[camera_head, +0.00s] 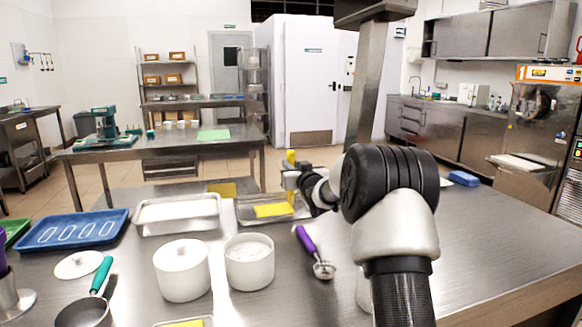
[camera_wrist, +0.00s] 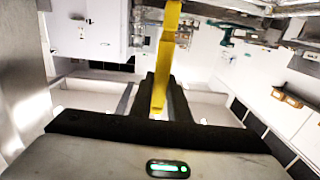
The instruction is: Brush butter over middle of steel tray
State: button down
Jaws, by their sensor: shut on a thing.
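My gripper (camera_head: 292,180) is over the back part of the steel worktable, just above a shallow steel tray (camera_head: 246,219). It is shut on a yellow-handled tool, probably the brush (camera_head: 291,158), whose handle stands up above the fingers. In the wrist view the yellow handle (camera_wrist: 168,45) runs up from between the dark fingers (camera_wrist: 165,98). A flat yellow patch (camera_head: 272,210) lies in the tray. A second, empty-looking steel tray (camera_head: 178,210) is left of it.
A blue tray (camera_head: 72,230), a white lid (camera_head: 78,265) and a green-handled pan (camera_head: 85,312) are at left. The table's right side is mostly clear.

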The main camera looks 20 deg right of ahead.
aim_at(291, 151)
jog(key=shift+r+p, duration=1.5)
jog(key=shift+r, duration=1.3)
jog(key=shift+r, duration=0.1)
jog(key=shift+r+p, duration=1)
jog(key=shift+r, duration=0.4)
jog(key=shift+a, duration=0.1)
